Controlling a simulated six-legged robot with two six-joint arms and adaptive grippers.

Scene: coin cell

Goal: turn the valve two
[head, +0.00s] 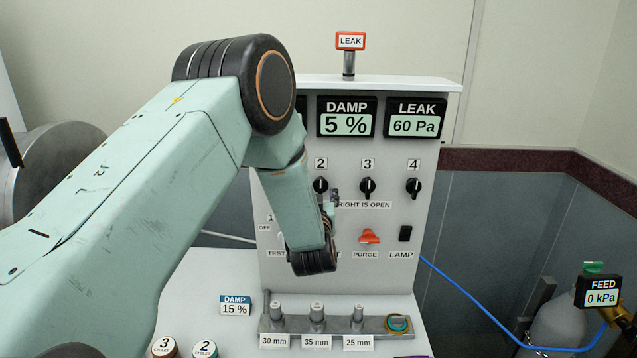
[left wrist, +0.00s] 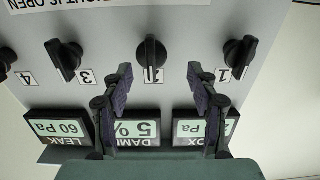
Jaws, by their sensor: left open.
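Valve two is a black knob (head: 320,185) under the label 2 on the grey panel in the head view. Its handle looks upright. The left wrist view, which is upside down, shows the same knob (left wrist: 151,55) between and beyond my two fingers. My left gripper (left wrist: 159,72) is open, with one finger on each side of the knob in that picture. The fingers look apart from the knob, though the exact gap is hard to tell. In the head view my left gripper (head: 333,200) is small and partly hidden by my wrist. My right gripper is not in view.
Valve three (head: 368,187) and valve four (head: 414,187) sit to the right. Below are an orange purge switch (head: 369,236) and a black lamp switch (head: 405,233). A metal holder (head: 385,324) with several weights stands on the bench. My arm hides the panel's left part.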

